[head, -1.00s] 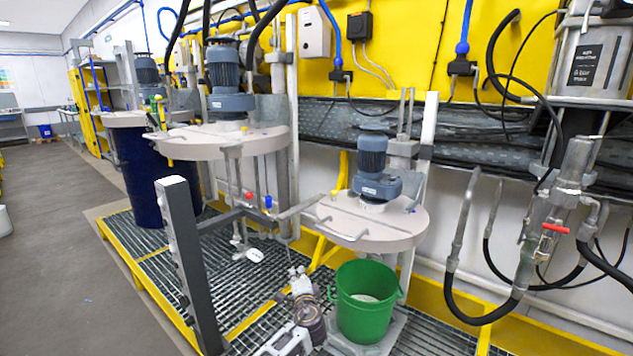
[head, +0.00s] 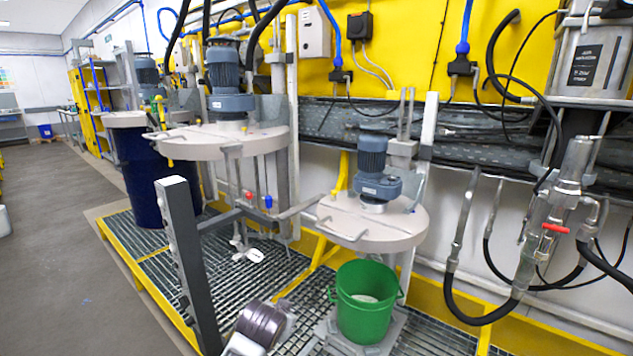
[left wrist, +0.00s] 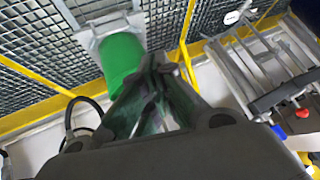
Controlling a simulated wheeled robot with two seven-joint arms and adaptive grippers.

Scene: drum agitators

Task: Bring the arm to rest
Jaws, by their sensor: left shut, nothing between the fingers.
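My left gripper (left wrist: 157,64) is in the left wrist view, its two fingers coming together at the tips, shut and empty. In the head view only a dark, rounded part of my left arm shows at the bottom, left of the green bucket (head: 365,302); the fingers cannot be made out there. The bucket stands upright on a grey base below the small agitator lid (head: 385,225) and also shows in the left wrist view (left wrist: 121,62), beyond the fingers. My right gripper is not in view.
A grey upright post (head: 187,260) stands on the yellow-edged grating left of my arm. A larger agitator lid (head: 215,144) and a blue drum (head: 142,180) are behind it. Hoses and a metal valve with a red handle (head: 555,228) hang at the right. The floor (head: 50,230) at the left is open.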

